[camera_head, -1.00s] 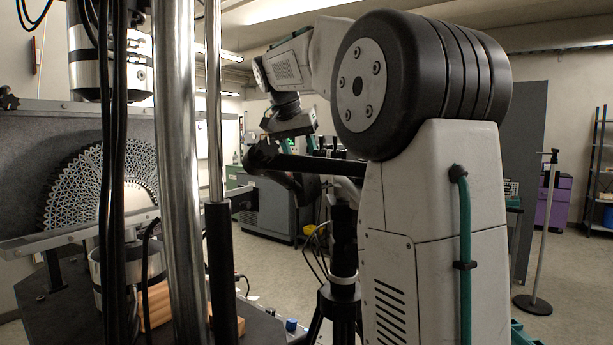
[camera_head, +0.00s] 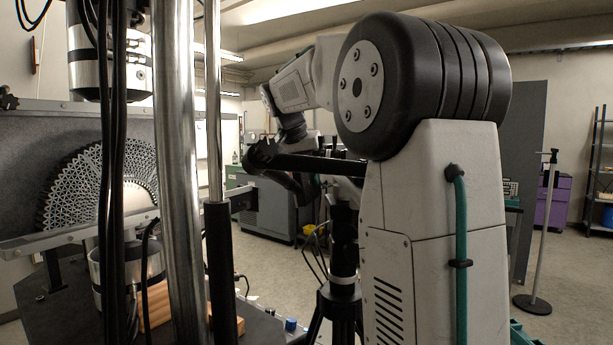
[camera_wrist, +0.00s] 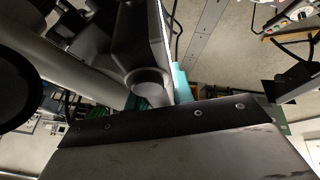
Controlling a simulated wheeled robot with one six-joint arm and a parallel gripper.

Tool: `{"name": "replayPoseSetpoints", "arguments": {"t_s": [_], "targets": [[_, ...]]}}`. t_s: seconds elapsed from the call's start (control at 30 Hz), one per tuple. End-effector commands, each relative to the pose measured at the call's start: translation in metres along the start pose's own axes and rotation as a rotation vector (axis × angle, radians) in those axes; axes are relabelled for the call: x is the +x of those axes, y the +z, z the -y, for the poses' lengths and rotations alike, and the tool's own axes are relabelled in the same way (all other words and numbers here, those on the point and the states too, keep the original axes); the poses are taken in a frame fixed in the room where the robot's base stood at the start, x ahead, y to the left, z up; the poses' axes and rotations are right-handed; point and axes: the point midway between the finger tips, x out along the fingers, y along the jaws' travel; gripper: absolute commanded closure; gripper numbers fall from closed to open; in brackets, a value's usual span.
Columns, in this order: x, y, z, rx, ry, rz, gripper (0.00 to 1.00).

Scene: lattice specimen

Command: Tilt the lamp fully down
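A dark fixture that I take for the lamp (camera_head: 322,164) stands beyond my arm in the head view. Its long black bar runs nearly level, with a knobbed end at the left. It appears to sit above a black tripod (camera_head: 343,262), though the joint between them is partly covered. In the wrist view, a wide grey body with a bolted dark edge fills the bottom. Close black parts (camera_wrist: 130,50) stand beyond it; no fingers show clearly.
A steel column (camera_head: 178,170) and hanging black cables stand close at the left, before a fan-shaped lattice specimen (camera_head: 75,185). A thin stand (camera_head: 545,235) and a purple cabinet (camera_head: 556,205) are at the right. Open floor lies between.

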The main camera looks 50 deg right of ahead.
Motion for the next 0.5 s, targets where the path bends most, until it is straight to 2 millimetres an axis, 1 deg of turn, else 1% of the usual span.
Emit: {"name": "replayPoseSetpoints", "arguments": {"t_s": [0.27,0.5], "targets": [[-0.0004,0.0002,0.0047,-0.069,0.164,0.0,0.99],[-0.0008,0.0,0.0043,-0.073,0.178,-0.001,0.99]]}}
